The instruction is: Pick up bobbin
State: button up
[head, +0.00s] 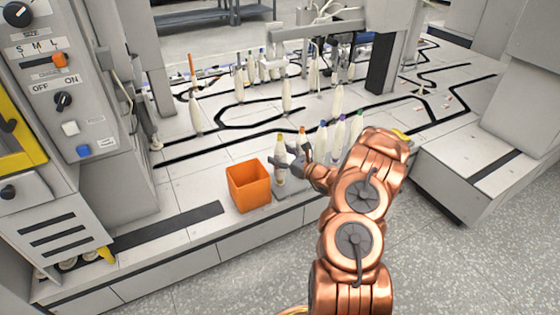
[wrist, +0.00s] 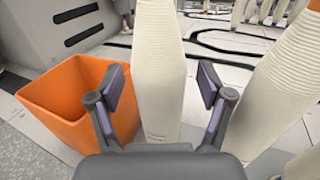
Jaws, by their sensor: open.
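A cream-white bobbin (wrist: 158,65) stands upright between the fingers of my gripper (wrist: 160,88) in the wrist view. My gripper is open, with a visible gap on each side of the bobbin, so neither finger appears to grip it. In the head view my gripper (head: 293,165) is low at the table's front edge, beside a yellow-topped bobbin (head: 280,160), which appears to be the same one. The bobbin's top is cut off in the wrist view.
An orange bin (wrist: 62,100) stands close left of the bobbin; it also shows in the head view (head: 250,187). Another bobbin (wrist: 272,85) stands close on the right. Several more bobbins stand along the tray and behind. A grey machine gantry (head: 330,28) rises at the back.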

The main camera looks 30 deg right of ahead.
jog(key=c, duration=1.3)
jog(key=shift+c, duration=0.2)
